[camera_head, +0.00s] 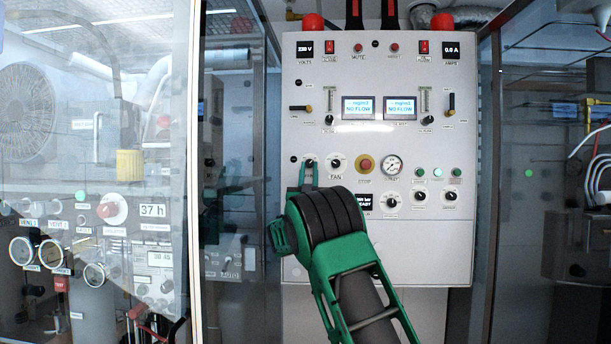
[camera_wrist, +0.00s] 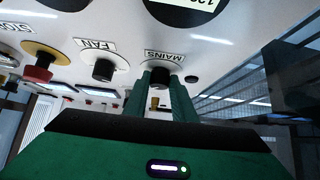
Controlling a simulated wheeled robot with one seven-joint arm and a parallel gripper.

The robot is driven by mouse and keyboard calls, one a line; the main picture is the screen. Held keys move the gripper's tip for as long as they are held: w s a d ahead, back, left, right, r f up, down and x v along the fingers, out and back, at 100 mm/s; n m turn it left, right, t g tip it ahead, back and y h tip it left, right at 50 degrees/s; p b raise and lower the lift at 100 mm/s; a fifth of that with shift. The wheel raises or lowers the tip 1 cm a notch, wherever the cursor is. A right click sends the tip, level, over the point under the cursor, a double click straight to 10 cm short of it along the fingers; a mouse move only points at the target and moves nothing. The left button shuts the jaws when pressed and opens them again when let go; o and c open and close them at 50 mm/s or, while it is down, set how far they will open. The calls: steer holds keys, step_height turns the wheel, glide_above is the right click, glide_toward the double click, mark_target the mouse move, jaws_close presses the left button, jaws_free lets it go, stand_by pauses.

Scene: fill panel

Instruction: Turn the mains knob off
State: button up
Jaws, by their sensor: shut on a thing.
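The mains knob (camera_head: 310,162) is a small black knob on a white round plate, at the left of the white panel (camera_head: 430,250). In the wrist view the mains knob (camera_wrist: 161,82) sits below its upside-down MAINS label, between my two green fingers. My gripper (camera_head: 308,174) reaches up to the panel from below. In the wrist view my gripper (camera_wrist: 162,76) is shut on the mains knob, with one finger on each side. The fingers partly hide the knob, and I cannot tell its pointer direction.
The fan knob (camera_head: 335,164) is close to the right of the mains knob. Farther right are the red stop button (camera_head: 365,164) on yellow and a pressure gauge (camera_head: 392,165). Two NO FLOW screens (camera_head: 358,107) are above. A glass door (camera_head: 95,200) stands at the left.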

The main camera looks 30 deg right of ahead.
steer(key=shift+a+n+t+y, duration=0.1)
steer(key=shift+n+t+y, duration=0.35)
steer(key=shift+n, duration=0.35)
steer(key=shift+o, duration=0.2)
steer(key=shift+s+d+n+t+y, duration=0.15)
steer(key=shift+n+t+y, duration=0.45)
steer(key=shift+n+y, duration=1.55)
steer(key=shift+d+n+t+y, duration=0.15)
steer(key=shift+n+t+y, duration=0.4)
steer(key=shift+n+y, duration=1.55)
steer(key=n+g+y, duration=0.1)
steer(key=n+y, duration=0.2)
steer(key=n, duration=0.1)
steer(key=r+n+g+y, duration=0.1)
steer(key=n+g+y, duration=0.1)
steer(key=n, duration=0.3)
steer(key=s+d+n+g+y, duration=0.1)
steer(key=n+g+y, duration=0.1)
steer(key=n+y, duration=0.2)
steer(key=shift+r+n, duration=0.35)
steer(key=shift+r, duration=0.05)
steer(key=shift+w+r+n+g, duration=0.1)
steer(key=shift+n+g, duration=0.65)
steer(key=shift+n, duration=0.05)
steer(key=shift+w+r+n+g, duration=0.1)
steer(key=shift+n+g, duration=0.65)
steer(key=shift+n, duration=0.05)
steer(key=o, duration=1)
steer(key=shift+d, duration=0.1)
